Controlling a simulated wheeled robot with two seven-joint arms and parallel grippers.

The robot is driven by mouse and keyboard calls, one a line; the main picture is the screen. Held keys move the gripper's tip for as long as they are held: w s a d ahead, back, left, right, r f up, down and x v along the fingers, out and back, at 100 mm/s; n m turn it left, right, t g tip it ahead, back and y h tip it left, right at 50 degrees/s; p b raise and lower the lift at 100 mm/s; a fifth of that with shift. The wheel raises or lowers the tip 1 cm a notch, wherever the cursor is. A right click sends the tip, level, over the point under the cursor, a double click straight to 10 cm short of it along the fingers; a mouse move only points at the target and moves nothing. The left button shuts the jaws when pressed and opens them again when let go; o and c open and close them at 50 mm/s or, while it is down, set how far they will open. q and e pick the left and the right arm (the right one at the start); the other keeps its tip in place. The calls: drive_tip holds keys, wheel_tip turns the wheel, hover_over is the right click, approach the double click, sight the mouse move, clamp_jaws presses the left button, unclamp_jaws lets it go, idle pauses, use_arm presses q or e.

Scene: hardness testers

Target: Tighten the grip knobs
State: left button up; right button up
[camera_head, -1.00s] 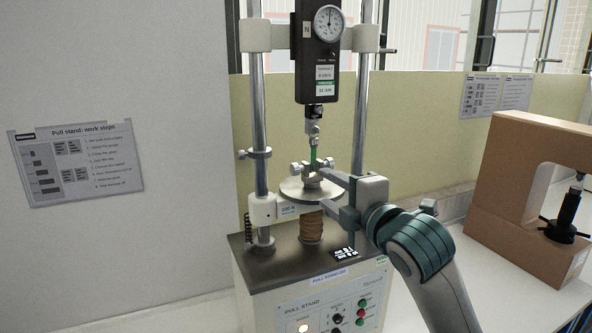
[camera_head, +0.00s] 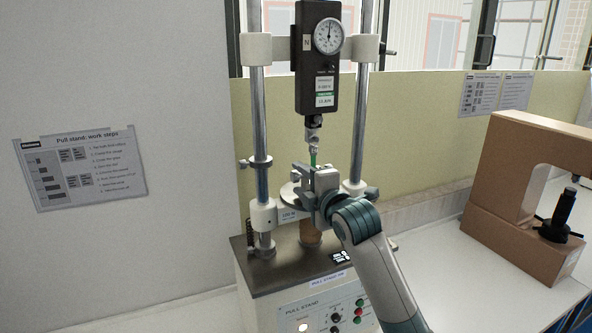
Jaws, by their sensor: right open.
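The pull stand (camera_head: 268,270) is in the middle of the view, with its force gauge (camera_head: 317,70) hanging between two posts. My right gripper (camera_head: 303,176) is at the lower grip on that plate, coming from the right. It is open around the grip's place and covers most of it. The grip knobs are hidden behind my gripper, so I cannot tell whether a finger touches them. My left gripper is not in view.
A brown C-shaped tester (camera_head: 505,180) with a black star-shaped part (camera_head: 560,218) stands on the bench at the right. The stand's panel (camera_head: 330,310) carries buttons and a lamp. A work-steps sheet (camera_head: 80,167) hangs on the left wall. The bench between stand and tester is free.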

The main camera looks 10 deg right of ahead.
sight(299, 178)
drive_tip(key=shift+p+x, duration=0.5)
drive_tip(key=shift+x, duration=1.1)
drive_tip(key=c, duration=1)
